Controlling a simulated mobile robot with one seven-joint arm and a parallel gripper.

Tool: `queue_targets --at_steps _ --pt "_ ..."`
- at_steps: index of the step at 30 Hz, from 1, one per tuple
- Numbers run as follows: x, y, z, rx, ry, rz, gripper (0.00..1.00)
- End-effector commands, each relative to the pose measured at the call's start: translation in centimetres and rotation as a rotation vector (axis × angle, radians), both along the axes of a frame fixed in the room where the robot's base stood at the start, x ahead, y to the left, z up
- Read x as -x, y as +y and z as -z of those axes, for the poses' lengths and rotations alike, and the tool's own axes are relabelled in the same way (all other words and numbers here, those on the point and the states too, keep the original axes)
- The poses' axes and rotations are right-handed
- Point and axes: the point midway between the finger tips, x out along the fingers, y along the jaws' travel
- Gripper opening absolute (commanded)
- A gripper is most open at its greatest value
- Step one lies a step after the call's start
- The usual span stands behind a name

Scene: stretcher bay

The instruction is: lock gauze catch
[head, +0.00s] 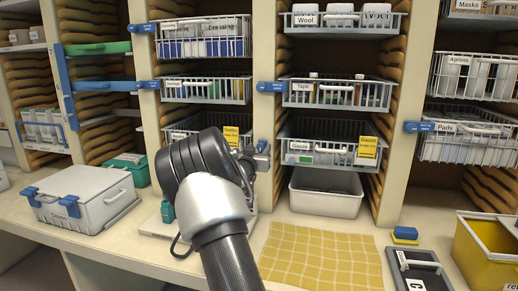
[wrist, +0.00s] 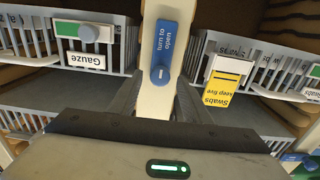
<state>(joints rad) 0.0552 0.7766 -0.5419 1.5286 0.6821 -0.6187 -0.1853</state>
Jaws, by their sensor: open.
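The gauze basket (head: 325,153) is a grey wire drawer right of a cream post, with a white Gauze label and a green-and-white tag. Its label (wrist: 86,61) shows at upper left in the wrist view. The blue catch (wrist: 163,45), marked "turn to open", lies lengthwise along the post (wrist: 150,12), not across the basket's front. In the head view the catch (head: 262,146) is small, just beyond my gripper. My gripper (wrist: 165,98) is open close to the catch's pivot end; contact cannot be told. My gripper (head: 250,162) is partly hidden by my wrist in the head view.
The swabs basket (head: 205,123) is on the post's other side, with a yellow tag (wrist: 222,82). The tape basket (head: 335,92) is above, its blue catch (head: 271,87) lying crosswise. A white bin (head: 326,199) stands below. A yellow checked cloth (head: 320,256) covers the counter in front.

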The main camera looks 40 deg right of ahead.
Motion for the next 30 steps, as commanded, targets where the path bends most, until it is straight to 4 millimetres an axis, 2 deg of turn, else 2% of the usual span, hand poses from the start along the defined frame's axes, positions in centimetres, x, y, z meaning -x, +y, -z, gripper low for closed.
queue_targets --at_steps 11,18,19,30 --pt "-0.39 -0.51 0.04 0.0 0.0 0.0 0.44" --pt "-0.38 -0.49 0.03 0.0 0.0 0.0 0.03" --pt "-0.37 -0.5 0.03 0.0 0.0 0.0 0.0" --pt "-0.4 -0.45 -0.01 0.024 0.028 0.0 0.0"
